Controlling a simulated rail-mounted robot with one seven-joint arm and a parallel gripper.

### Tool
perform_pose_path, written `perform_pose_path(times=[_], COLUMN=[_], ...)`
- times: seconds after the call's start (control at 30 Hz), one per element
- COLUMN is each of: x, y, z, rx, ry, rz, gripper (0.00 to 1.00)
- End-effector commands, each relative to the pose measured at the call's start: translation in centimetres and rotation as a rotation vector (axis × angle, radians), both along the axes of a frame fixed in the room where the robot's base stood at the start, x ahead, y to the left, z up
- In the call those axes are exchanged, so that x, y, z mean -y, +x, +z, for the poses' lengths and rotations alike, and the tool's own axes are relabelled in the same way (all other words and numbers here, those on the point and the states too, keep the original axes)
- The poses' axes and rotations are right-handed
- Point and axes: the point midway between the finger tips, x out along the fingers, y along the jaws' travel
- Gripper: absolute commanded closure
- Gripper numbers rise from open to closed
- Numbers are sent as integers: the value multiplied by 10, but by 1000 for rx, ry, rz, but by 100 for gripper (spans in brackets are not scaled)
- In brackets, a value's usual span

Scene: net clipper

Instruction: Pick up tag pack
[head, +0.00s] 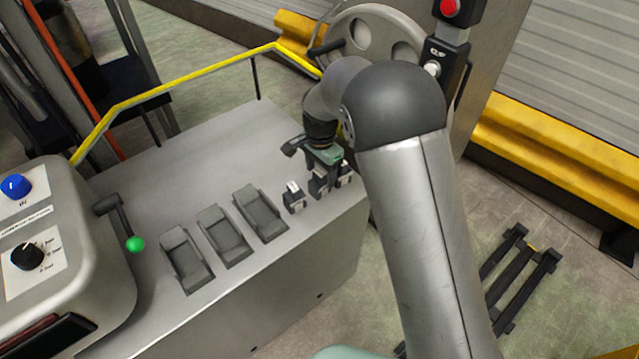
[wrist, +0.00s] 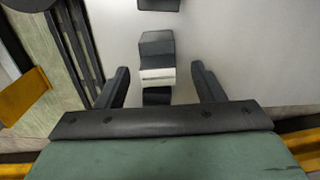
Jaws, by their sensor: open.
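A small tag pack (head: 294,197), dark with a white band, sits on the grey console top, right of the row of grey holders. In the wrist view a dark block with a white band (wrist: 157,74) appears between my two fingers and looks like this pack. My gripper (wrist: 161,78) is open, with a gap on both sides of the block. In the head view my gripper (head: 330,181) points down over the console's right end, just right of the pack. Contact with the console cannot be told.
Three grey holders (head: 223,236) stand left of the pack. A yellow rail (head: 185,80) borders the back. A handwheel (head: 372,40) stands behind my arm.

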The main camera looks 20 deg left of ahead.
Motion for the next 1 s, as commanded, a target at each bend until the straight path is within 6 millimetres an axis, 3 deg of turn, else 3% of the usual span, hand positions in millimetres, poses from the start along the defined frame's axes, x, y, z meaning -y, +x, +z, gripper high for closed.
perform_pose_path(times=[0.2, 0.5, 0.67, 0.7, 1.0], x=[1, 1, 1, 1, 1], y=[-2, -2, -2, -2, -1], z=[-30, -34, -34, -34, -33], rx=[-1, 1, 1, 0, 1], ry=[0, 1, 1, 0, 1], rz=[-1, 0, 0, 0, 0], gripper=[38, 38, 83, 88, 88])
